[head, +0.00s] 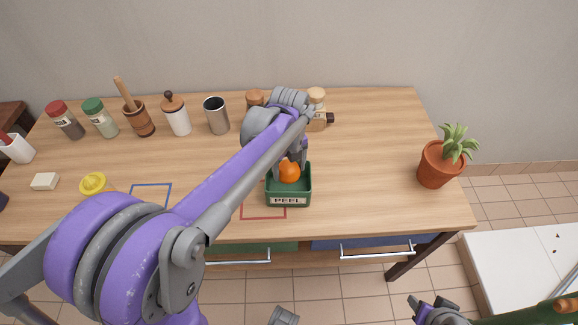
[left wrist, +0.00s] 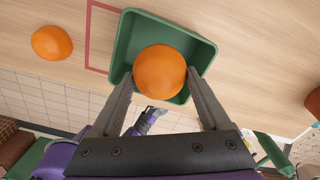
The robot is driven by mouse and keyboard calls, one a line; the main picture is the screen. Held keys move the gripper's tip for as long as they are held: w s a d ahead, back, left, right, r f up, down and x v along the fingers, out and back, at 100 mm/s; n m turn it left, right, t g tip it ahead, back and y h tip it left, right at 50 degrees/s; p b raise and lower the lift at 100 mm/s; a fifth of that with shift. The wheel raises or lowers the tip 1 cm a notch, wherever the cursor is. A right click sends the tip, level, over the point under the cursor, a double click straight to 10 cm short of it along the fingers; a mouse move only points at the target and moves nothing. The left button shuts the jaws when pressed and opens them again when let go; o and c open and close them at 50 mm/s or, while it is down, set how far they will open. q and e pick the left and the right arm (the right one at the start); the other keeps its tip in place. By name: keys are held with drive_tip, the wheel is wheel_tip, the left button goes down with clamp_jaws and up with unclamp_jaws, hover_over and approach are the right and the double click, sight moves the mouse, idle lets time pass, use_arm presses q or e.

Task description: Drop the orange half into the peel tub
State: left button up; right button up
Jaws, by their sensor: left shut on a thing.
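The orange half (head: 289,171) is held between the fingers of my left gripper (head: 292,160). It is at the mouth of the green peel tub (head: 290,200), marked "PEEL". The left wrist view shows the orange half (left wrist: 160,72) between both fingers, over the tub (left wrist: 125,45). I cannot tell whether it touches the tub's floor. A second orange piece (left wrist: 52,43) lies on the table left of the tub in that view; my arm seems to hide it in the head view. Part of my right gripper (head: 436,312) shows at the bottom right; its jaws are unclear.
A red outline (head: 263,218) lies by the tub and a blue outline (head: 151,186) further left. A yellow juicer (head: 94,183) sits on the left. Jars, a mortar (head: 140,120) and a metal cup (head: 216,115) line the back. A potted plant (head: 440,165) stands right; table between is clear.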

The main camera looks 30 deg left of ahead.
use_arm(q)
drive_tip(key=o, duration=1)
drive_tip(key=shift+c, duration=0.2)
wheel_tip(320, 180, up, 11)
drive_tip(key=shift+f+p, duration=0.1)
drive_tip(key=shift+p, duration=0.45)
drive_tip(key=s+d+f+n+t+p, duration=0.1)
drive_tip(key=s+d+f+n+t, duration=0.1)
drive_tip(key=s+n, duration=0.5)
drive_tip(key=s+d+f+n+t+p, duration=0.2)
drive_tip(key=s+n, duration=0.6)
drive_tip(key=n, duration=1)
wheel_tip(320, 180, down, 3)
drive_tip(key=shift+s+d+f+t, duration=0.15)
drive_tip(key=shift+d+t, duration=0.55)
drive_tip(key=shift+d, duration=0.5)
